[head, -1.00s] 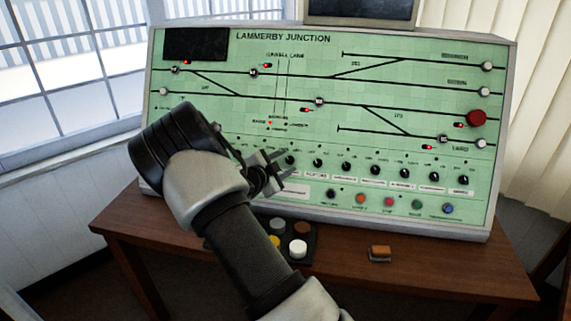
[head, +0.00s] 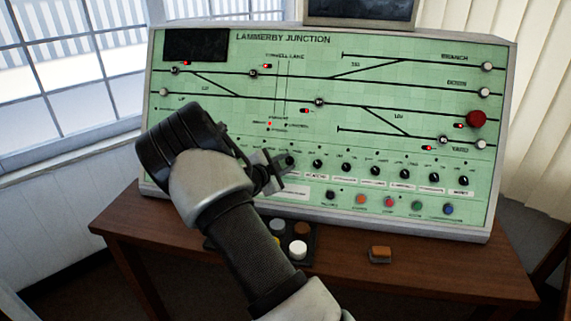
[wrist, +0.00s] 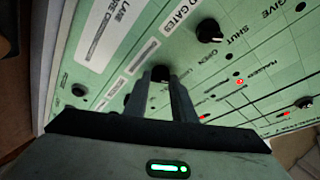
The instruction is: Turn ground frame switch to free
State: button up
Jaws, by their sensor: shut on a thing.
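The green control panel (head: 300,125) is headed "LAMMERBY JUNCTION" and has a row of black rotary switches along its lower part. My gripper (head: 275,168) is at the left end of this row, close to the panel face. In the wrist view its two fingers (wrist: 168,88) are shut on a black knob (wrist: 160,73), whose front is partly hidden between them. A neighbouring knob (wrist: 210,30) with "SHUT" and "OPEN" labels stands free. I cannot read a ground frame label or the held knob's pointer direction.
A red button (head: 476,118) and several coloured push buttons lie right of my arm. A dark tray with a white round piece (head: 298,250) and an orange-brown block (head: 380,253) are on the brown desk (head: 450,270). A window is at left.

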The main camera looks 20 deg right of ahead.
jog(key=m, duration=0.2)
jog(key=m+g, duration=0.1)
jog(key=m, duration=0.1)
jog(key=m+g+y, duration=0.1)
jog(key=m, duration=0.1)
jog(key=shift+w+r+m, duration=0.15)
jog(key=shift+r+m, duration=0.15)
jog(key=shift+m, duration=0.1)
jog(key=m+y+p, duration=0.1)
jog(key=m, duration=0.2)
jog(key=shift+d+r+g, duration=0.1)
jog(key=shift+g, duration=0.3)
jog(key=shift+m+y+p, duration=0.4)
jog(key=shift+m+y, duration=0.2)
jog(key=shift+m, duration=1)
jog(key=o, duration=1.1)
jog(key=shift+c, duration=0.2)
jog(key=p+v, duration=0.1)
jog(key=v, duration=1.6)
jog(key=shift+w+r+p, duration=0.15)
jog(key=shift+r+p, duration=0.15)
jog(key=shift+r, duration=0.05)
